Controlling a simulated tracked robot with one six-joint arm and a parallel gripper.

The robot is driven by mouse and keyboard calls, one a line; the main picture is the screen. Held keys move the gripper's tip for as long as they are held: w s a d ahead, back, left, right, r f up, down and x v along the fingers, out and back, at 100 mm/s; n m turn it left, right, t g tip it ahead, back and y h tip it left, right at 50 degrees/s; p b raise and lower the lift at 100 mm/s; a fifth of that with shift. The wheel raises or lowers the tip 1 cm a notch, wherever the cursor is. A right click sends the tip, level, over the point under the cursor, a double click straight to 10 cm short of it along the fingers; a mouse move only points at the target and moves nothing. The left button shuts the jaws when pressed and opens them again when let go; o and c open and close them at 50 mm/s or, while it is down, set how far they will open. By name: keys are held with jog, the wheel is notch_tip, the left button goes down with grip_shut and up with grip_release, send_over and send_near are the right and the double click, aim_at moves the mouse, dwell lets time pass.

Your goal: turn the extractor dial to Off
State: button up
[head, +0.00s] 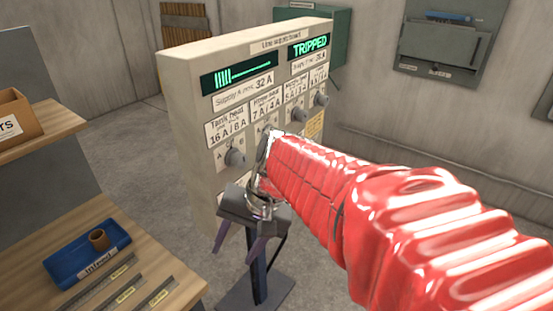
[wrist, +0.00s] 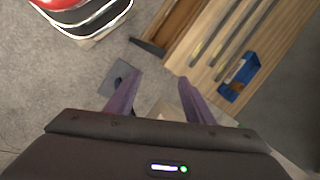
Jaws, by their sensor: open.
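The beige supply board (head: 172,95) stands in the middle of the head view, with a row of grey dials under white labels. The leftmost dial (head: 235,158) sits under a "Tank head" label. Two dials at the right, a third dial (head: 299,115) and the rightmost dial (head: 321,100), are small; their labels are too small to read surely, so I cannot tell which is the extractor dial. My gripper (head: 234,256) is open and empty, pointing down in front of the board's lower part, below the dials. Its open fingers also show in the wrist view (wrist: 160,80). My red-sleeved arm partly hides the board's lower right.
A wooden bench (head: 175,285) with a blue tray (head: 70,272) and several metal strips is at the lower left. A dark floor stand (head: 250,297) is beneath my gripper. The board's display (head: 309,46) reads "TRIPPED". A grey wall box (head: 440,50) hangs at the back right.

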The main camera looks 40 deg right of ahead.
jog(key=w+d+f+m+t+y, duration=0.25)
jog(key=w+d+m, duration=0.25)
jog(key=d+m, duration=0.3)
jog(key=w+d+f+m+t+y, duration=0.1)
jog(key=w+d+m+t+y, duration=0.3)
jog(key=d, duration=0.5)
jog(key=d+f+m+t+h, duration=0.1)
jog(key=d+m+t, duration=0.1)
jog(key=d+m, duration=0.2)
jog(key=s+d+f+m+t+h, duration=0.1)
jog(key=d+f+m+t+h, duration=0.1)
jog(key=d, duration=0.9)
jog(key=s+d+f+m+t+h, duration=0.1)
jog(key=d+m+t, duration=0.3)
jog(key=d+m, duration=0.2)
jog(key=shift+d+f, duration=0.35)
jog(key=shift+d, duration=0.6)
jog(key=x, duration=1.3)
jog(key=shift+w, duration=0.35)
jog(key=shift+a+f, duration=0.1)
jog(key=shift+f, duration=0.05)
jog(key=c, duration=1)
